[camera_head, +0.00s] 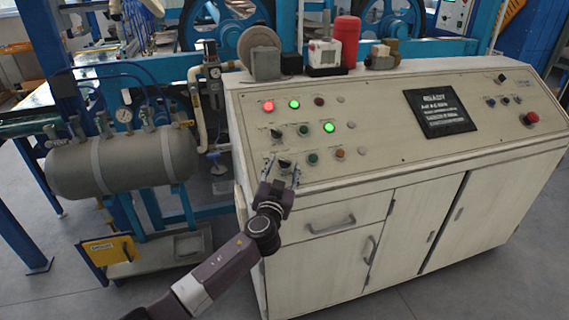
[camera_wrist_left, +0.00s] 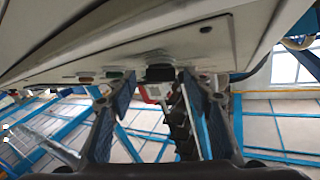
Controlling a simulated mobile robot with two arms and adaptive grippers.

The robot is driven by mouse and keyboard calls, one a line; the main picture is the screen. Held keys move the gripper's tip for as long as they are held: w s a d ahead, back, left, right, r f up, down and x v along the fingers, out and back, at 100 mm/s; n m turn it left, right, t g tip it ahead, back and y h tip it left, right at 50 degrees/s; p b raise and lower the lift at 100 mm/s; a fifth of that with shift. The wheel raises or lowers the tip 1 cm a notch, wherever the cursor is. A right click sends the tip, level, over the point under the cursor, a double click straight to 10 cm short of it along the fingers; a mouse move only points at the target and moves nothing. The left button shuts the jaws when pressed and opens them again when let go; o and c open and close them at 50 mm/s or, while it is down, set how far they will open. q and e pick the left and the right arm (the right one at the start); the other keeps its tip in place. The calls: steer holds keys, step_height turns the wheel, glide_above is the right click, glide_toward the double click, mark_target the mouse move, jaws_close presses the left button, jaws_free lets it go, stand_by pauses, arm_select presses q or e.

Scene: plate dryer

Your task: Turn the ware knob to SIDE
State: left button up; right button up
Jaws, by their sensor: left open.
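My left gripper (camera_head: 282,172) is at the lower left of the sloping control panel, with its two fingers apart and empty. A dark knob (camera_head: 285,163) on the panel's lowest row lies between the fingertips. In the left wrist view the dark knob (camera_wrist_left: 160,73) stands just beyond and between the open fingers (camera_wrist_left: 157,88); I cannot tell whether either finger touches it. Two more dark knobs sit one row up, a left one (camera_head: 276,133) and a right one (camera_head: 304,130). The labels are too small to read, so I cannot tell which is the ware knob or its setting.
A green button (camera_head: 313,158) and an orange button (camera_head: 340,153) sit right of the gripper. Lit red (camera_head: 268,106) and green (camera_head: 294,104) lamps are above. A red stop button (camera_head: 530,118) is far right. A grey tank (camera_head: 120,165) stands left of the cabinet.

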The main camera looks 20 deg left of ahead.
arm_select(q)
steer(key=shift+w+r, duration=0.15)
steer(key=shift+w, duration=0.45)
steer(key=shift+w+a, duration=0.1)
steer(key=c, duration=1.1)
